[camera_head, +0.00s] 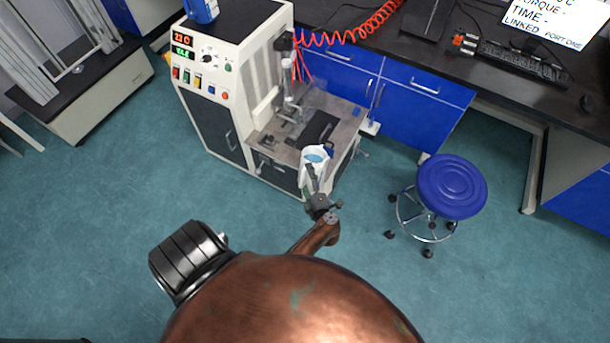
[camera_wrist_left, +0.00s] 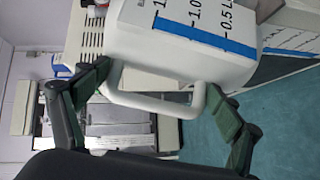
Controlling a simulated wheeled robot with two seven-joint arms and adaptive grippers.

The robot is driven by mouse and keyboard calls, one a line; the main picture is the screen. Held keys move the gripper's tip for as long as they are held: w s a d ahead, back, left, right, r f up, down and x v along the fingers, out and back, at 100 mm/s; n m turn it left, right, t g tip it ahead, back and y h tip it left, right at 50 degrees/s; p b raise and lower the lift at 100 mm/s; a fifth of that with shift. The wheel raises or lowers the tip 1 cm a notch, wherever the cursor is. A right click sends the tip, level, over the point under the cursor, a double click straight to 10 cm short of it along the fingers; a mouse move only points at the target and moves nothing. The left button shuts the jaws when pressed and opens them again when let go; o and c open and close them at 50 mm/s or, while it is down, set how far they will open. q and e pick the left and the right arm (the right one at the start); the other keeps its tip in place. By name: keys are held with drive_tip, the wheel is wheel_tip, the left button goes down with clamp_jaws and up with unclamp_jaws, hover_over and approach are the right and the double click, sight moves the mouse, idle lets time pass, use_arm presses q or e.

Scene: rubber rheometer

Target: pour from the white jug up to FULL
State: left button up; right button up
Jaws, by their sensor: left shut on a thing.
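The white jug (camera_head: 305,178) is in front of the machine's work deck in the head view, mouth up, with a blue surface inside it. In the left wrist view the jug (camera_wrist_left: 150,50) fills the top middle. A blue strip with black marks reading 0.5 L and 1.0 runs along its side. Its white loop handle (camera_wrist_left: 150,104) lies between the fingers of my left gripper (camera_wrist_left: 165,100). My left gripper (camera_head: 315,190) is shut on the jug, at the near side. I cannot make out a FULL mark or a vessel to pour into. My right gripper is not in view.
The white and black machine (camera_head: 208,85) with lit displays and a grey deck (camera_head: 343,120) stands behind the jug. A blue stool (camera_head: 452,187) is at the right. A black-topped bench with blue drawers (camera_head: 420,85) runs behind. The teal floor (camera_head: 110,200) at the left is clear.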

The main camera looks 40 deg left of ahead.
use_arm(q)
drive_tip(key=p, duration=0.2)
drive_tip(key=m+g+h+p, duration=0.1)
drive_tip(key=p, duration=0.1)
drive_tip(key=shift+f, duration=0.25)
drive_tip(key=shift+s+f, duration=0.1)
drive_tip(key=shift+f, duration=0.25)
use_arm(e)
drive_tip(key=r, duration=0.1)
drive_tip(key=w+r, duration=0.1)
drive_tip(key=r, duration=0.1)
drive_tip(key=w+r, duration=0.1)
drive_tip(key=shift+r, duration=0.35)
use_arm(q)
drive_tip(key=shift+r+m+g+p, duration=0.1)
drive_tip(key=shift+m+g+p, duration=0.2)
drive_tip(key=shift+p, duration=0.3)
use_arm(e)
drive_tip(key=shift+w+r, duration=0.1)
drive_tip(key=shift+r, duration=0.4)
use_arm(q)
drive_tip(key=shift+f+m+h+p, duration=0.2)
drive_tip(key=shift+m+h+p, duration=0.1)
drive_tip(key=shift+p, duration=0.7)
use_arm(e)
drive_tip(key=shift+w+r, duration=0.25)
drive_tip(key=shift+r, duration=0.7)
